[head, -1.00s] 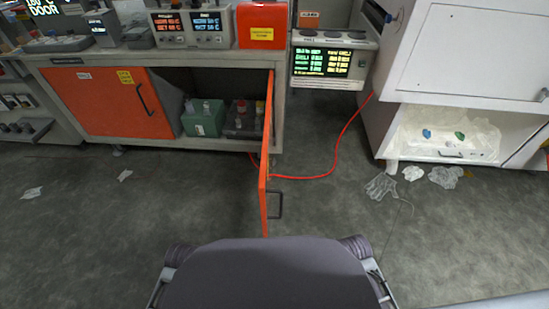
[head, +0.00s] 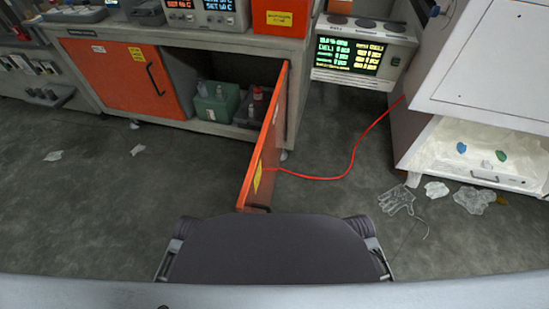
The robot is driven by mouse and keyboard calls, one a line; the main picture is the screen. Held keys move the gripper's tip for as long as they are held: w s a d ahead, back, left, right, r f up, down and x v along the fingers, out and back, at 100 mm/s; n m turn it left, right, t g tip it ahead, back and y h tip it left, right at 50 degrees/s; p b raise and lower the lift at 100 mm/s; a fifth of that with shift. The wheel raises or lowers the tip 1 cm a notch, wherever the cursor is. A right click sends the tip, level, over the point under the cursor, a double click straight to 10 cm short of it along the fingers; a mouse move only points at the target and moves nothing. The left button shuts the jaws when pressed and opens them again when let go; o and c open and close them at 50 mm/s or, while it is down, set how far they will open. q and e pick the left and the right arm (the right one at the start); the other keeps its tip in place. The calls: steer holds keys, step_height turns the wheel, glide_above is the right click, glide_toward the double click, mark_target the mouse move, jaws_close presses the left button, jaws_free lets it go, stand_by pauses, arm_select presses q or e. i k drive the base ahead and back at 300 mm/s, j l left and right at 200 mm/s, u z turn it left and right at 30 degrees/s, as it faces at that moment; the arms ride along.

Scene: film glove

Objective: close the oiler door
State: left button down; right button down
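The oiler door is not labelled in a way I can read. An orange cabinet door (head: 265,150) stands wide open, hinged at the right end of the grey cabinet (head: 215,128) and reaching out toward me. A yellow label shows on its face, and its lower near end lies close to my dark base. The other orange door (head: 125,78) on the left, with a black handle, is shut. Through the opening I see a green box (head: 216,106) and several bottles inside. Neither of my grippers shows in the head view.
A red hose (head: 345,163) lies on the floor right of the open door. A white cabinet (head: 480,65) stands at the right, with a clear glove (head: 396,200) and crumpled scraps on the floor before it. The floor at left is mostly clear.

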mark_target(256, 194)
steer(key=k+l+u, duration=0.1)
steer(key=k+l, duration=0.45)
steer(key=k, duration=0.15)
steer(key=k+l, duration=0.55)
steer(key=k, duration=0.15)
steer(key=u, duration=0.05)
